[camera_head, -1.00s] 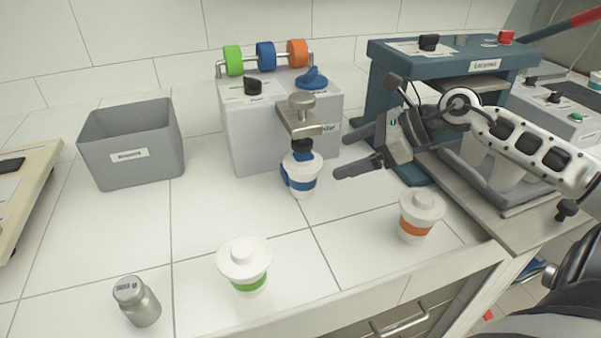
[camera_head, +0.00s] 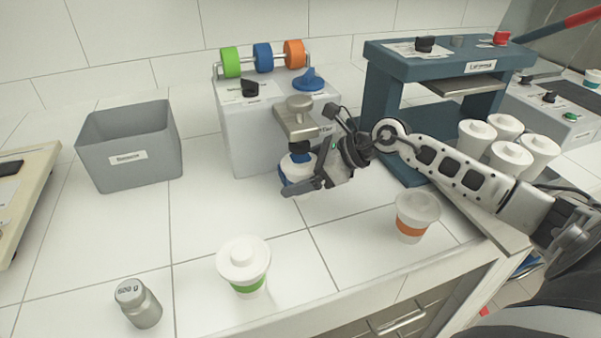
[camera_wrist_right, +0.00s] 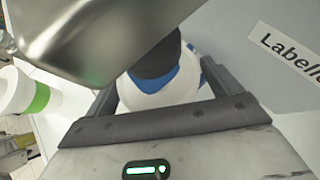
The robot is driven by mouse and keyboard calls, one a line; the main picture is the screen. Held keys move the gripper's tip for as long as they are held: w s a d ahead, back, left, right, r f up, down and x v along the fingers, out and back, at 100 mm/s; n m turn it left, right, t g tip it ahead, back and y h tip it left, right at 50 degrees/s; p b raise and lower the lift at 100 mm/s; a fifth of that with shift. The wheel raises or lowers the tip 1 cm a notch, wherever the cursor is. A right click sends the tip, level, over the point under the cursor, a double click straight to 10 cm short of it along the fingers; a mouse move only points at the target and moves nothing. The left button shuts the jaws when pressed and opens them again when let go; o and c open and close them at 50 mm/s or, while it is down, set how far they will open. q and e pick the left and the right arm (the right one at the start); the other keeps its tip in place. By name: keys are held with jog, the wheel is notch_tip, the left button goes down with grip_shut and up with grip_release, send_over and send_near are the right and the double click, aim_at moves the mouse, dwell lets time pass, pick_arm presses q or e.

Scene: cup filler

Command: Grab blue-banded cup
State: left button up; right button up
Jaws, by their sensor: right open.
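The blue-banded cup (camera_head: 292,171) stands under the metal spout of the grey dispenser, and my right gripper partly hides it. It has a white lid with a dark piece above it in the right wrist view (camera_wrist_right: 165,88). My right gripper (camera_head: 303,180) is open, with its fingers either side of the cup. In the right wrist view the fingers (camera_wrist_right: 168,98) flank the cup, and I cannot tell whether they touch it. My left gripper is not in view.
The dispenser (camera_head: 240,135) stands behind the cup, its metal spout (camera_head: 298,118) overhead. An orange-banded cup (camera_head: 416,214) and a green-banded cup (camera_head: 243,264) stand nearer. A grey bin (camera_head: 130,150) and a metal weight (camera_head: 138,303) are at left. A blue press (camera_head: 385,110) is at right.

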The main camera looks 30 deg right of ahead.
jog(key=shift+w+a+f, duration=0.1)
jog(key=shift+f, duration=0.05)
jog(key=c, duration=1.1)
jog(key=shift+c, duration=0.2)
